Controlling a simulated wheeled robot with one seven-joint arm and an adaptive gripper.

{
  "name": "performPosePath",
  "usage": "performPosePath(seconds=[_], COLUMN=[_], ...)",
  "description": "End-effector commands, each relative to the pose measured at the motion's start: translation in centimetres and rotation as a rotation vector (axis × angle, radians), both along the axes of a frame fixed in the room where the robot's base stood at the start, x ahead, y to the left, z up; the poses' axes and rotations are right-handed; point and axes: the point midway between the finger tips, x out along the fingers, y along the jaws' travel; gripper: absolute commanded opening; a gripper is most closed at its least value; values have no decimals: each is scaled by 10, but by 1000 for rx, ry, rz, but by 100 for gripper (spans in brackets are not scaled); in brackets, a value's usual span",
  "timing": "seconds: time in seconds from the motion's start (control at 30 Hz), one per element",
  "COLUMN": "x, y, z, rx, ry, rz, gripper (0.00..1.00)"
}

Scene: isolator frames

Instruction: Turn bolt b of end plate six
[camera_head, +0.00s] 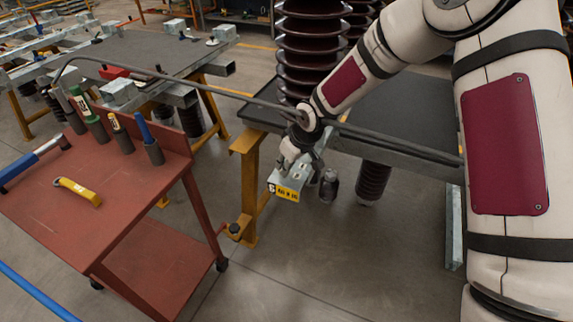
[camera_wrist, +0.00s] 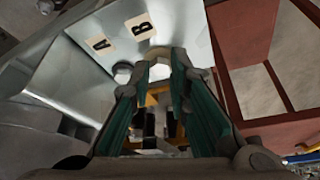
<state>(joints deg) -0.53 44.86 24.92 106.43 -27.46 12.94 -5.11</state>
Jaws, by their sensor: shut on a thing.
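The metal end plate (camera_head: 298,178) juts from the frame's near end in the head view, with a yellow tag (camera_head: 287,193) and a small number sign beside it. In the wrist view, the plate (camera_wrist: 185,22) carries labels A (camera_wrist: 100,43) and B (camera_wrist: 140,27). Bolt b (camera_wrist: 160,72), a pale hex head, sits below label B between my fingertips. The bolt by label A (camera_wrist: 122,72) is just left of my fingers. My gripper (camera_wrist: 164,64) is shut on bolt b, with a green-padded finger on each side. In the head view my gripper (camera_head: 291,152) comes down onto the plate from above.
A red tool cart (camera_head: 130,190) stands at the left, holding upright tools, a yellow-handled tool (camera_head: 77,191) and a torque wrench (camera_head: 30,165). Brown ribbed insulators (camera_head: 310,50) stand behind. Floor in front is clear.

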Motion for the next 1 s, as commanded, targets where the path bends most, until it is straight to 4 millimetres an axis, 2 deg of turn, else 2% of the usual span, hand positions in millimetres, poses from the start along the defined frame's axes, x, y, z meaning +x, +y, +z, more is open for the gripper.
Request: performPosePath(seconds=[0.6,0.63,0.7,1.0], x=[-2,-2,-2,-1], y=[1,1,1,0], z=[-1,-1,-1,0], rx=[0,0,0,0], ry=[4,4,4,3], rz=[46,46,46,43], gripper=[0,21,37,38])
